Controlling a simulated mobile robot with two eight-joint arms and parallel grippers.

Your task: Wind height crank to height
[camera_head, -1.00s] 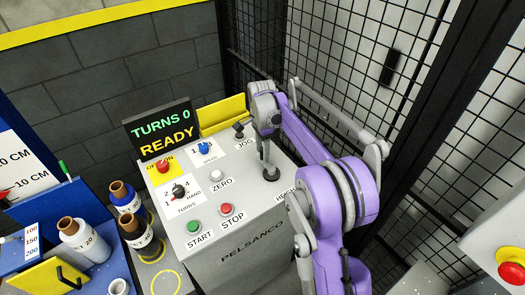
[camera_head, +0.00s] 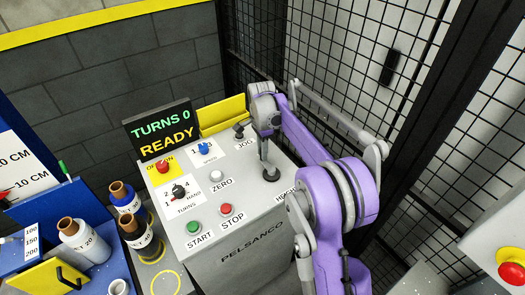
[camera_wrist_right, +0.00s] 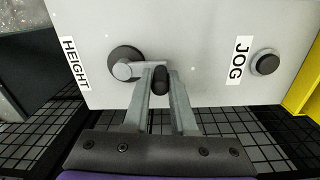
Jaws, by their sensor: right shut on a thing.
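The height crank (camera_head: 271,174) stands on the right of the grey control panel, by the partly hidden HEIGHT label. In the right wrist view the crank's round hub (camera_wrist_right: 125,62) is by the HEIGHT label, and a short arm runs right to a dark handle (camera_wrist_right: 161,80). My right gripper (camera_wrist_right: 160,88) is shut on this handle, one finger on each side. In the head view my right gripper (camera_head: 266,128) is above the crank, its fingers partly hidden. The display (camera_head: 158,130) reads TURNS 0 and READY. My left gripper is not in view.
The panel holds a JOG knob (camera_head: 239,130), a ZERO button (camera_head: 216,173), START (camera_head: 194,227) and STOP (camera_head: 226,209) buttons and a turns dial (camera_head: 179,190). Black mesh fencing (camera_head: 340,50) stands close behind my right arm. Bottles (camera_head: 82,238) stand at the left.

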